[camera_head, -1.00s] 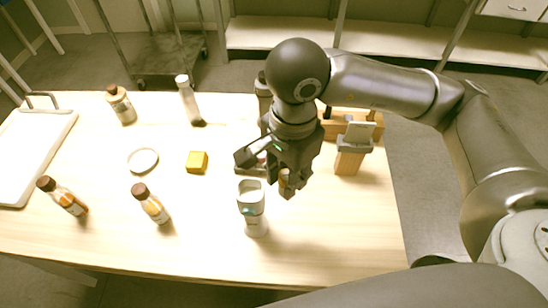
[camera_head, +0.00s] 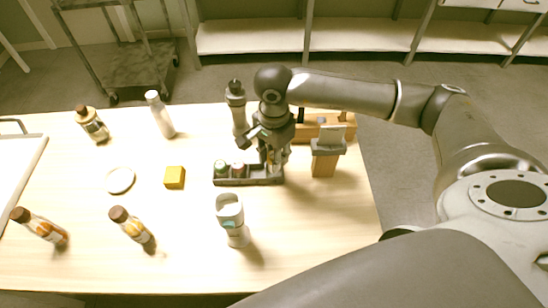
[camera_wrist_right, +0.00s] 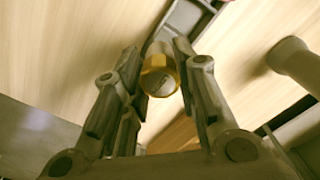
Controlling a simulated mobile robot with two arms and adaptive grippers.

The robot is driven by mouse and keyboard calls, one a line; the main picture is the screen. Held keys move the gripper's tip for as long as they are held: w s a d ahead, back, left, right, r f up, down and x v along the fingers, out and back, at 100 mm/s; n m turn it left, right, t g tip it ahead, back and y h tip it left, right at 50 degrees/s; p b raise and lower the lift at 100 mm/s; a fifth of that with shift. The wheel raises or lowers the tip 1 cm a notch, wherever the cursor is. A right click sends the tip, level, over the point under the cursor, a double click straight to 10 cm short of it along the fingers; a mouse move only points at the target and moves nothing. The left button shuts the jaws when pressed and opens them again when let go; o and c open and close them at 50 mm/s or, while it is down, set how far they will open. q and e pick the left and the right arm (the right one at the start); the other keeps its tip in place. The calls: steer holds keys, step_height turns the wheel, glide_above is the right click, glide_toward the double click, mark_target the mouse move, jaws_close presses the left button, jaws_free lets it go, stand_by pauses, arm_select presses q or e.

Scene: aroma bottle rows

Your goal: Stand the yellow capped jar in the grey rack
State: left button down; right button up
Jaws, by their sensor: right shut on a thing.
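The grey rack (camera_head: 232,182) lies on the table near the middle and runs left to right. It holds a green-capped jar (camera_head: 221,167) and a red-capped jar (camera_head: 239,170) in its left part. My right gripper (camera_head: 272,158) is at the rack's right end, pointing down. In the right wrist view the yellow capped jar (camera_wrist_right: 160,76) is between its fingers, cap toward the camera, and the rack (camera_wrist_right: 190,14) shows behind it. The jar looks roughly upright, but the fingers mostly hide it in the head view. I cannot tell whether its base is inside the rack. My left gripper is out of view.
A wooden block with a grey top (camera_head: 325,160) is close on the right, and a wooden box (camera_head: 312,131) behind. A white-grey container (camera_head: 231,220) stands in front. A yellow cube (camera_head: 174,177) lies left.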

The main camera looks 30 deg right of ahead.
steer(key=shift+w+d+f, duration=0.25)
steer(key=shift+w+f, duration=0.1)
steer(key=shift+f, duration=0.2)
step_height(320, 180, down, 3)
steer(key=shift+w+p, duration=0.1)
steer(key=shift+p, duration=0.8)
steer(key=shift+d+f, duration=0.1)
steer(key=shift+f, duration=0.05)
steer(key=shift+f+b, duration=0.25)
steer(key=shift+b, duration=0.15)
steer(key=o, duration=0.9)
steer(key=shift+r, duration=0.1)
steer(key=shift+c, duration=0.2)
steer(key=shift+r, duration=0.1)
